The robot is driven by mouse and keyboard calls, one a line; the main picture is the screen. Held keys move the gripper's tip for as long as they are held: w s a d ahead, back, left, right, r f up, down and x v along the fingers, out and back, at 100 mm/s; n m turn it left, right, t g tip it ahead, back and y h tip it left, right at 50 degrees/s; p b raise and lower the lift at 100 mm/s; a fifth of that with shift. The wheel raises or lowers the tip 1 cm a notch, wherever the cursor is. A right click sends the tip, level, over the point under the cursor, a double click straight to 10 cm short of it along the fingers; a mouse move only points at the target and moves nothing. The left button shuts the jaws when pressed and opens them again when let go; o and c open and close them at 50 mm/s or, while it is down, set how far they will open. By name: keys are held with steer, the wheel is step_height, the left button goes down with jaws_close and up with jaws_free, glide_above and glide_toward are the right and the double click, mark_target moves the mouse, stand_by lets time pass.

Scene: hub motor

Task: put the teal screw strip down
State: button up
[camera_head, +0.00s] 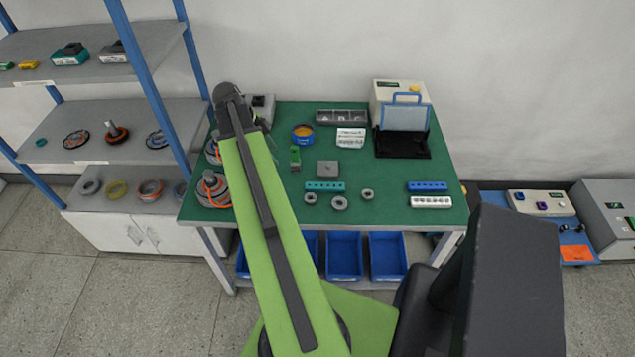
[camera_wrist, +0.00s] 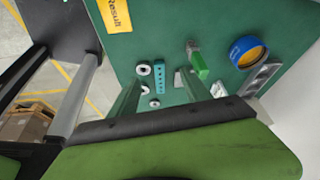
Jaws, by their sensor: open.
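The teal screw strip (camera_head: 325,186) lies on the green workbench (camera_head: 390,180), left of the middle, behind small metal rings. The fingers cannot be made out in that view.
Rings (camera_head: 339,203) lie close to the strip. A blue strip (camera_head: 427,186) and a white strip (camera_head: 431,202) lie at the right. The bench between them and the rings is clear.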

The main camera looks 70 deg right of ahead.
steer(key=m, duration=0.2)
glide_toward(324, 185)
steer(key=f+b, duration=0.1)
steer(key=b, duration=0.4)
steer(key=s+d+f+b, duration=0.1)
steer(key=b, duration=0.4)
steer(key=shift+d+f+y+b, duration=0.2)
steer(key=shift+f+y+b, duration=0.15)
steer(key=shift+y+b, duration=0.05)
steer(key=shift+s+d+f, duration=0.1)
steer(key=shift+s+f, duration=0.1)
steer(key=b+x, duration=0.5)
steer(key=shift+w+f, duration=0.1)
steer(key=shift+f, duration=0.1)
steer(key=shift+r, duration=0.2)
jaws_close()
